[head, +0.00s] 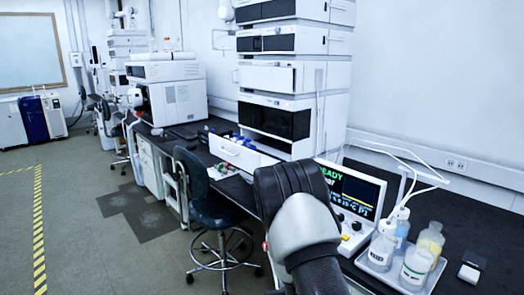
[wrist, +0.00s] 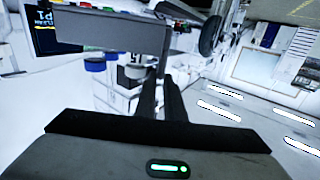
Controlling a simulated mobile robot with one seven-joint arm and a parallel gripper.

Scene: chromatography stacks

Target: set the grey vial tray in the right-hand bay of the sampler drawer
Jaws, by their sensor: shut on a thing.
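In the wrist view a grey block (wrist: 112,33) with coloured caps along its upper edge, which looks like the grey vial tray, sits just beyond the fingers. My gripper (wrist: 162,82) has its two dark fingers close together, shut on a part at the right end of this tray; the exact contact is hard to see. In the head view my own arm hides the gripper and the tray. The sampler drawer (head: 234,152) stands out from the stack, with small coloured items near it. Its bays are too small to tell apart.
A lit display unit (head: 352,192) stands right of my arm. A tray (head: 383,278) of bottles stands at the bench's front right, with a small white block (head: 469,272) beside it. A dark chair (head: 208,200) stands before the bench. Bare bench shows at the far right.

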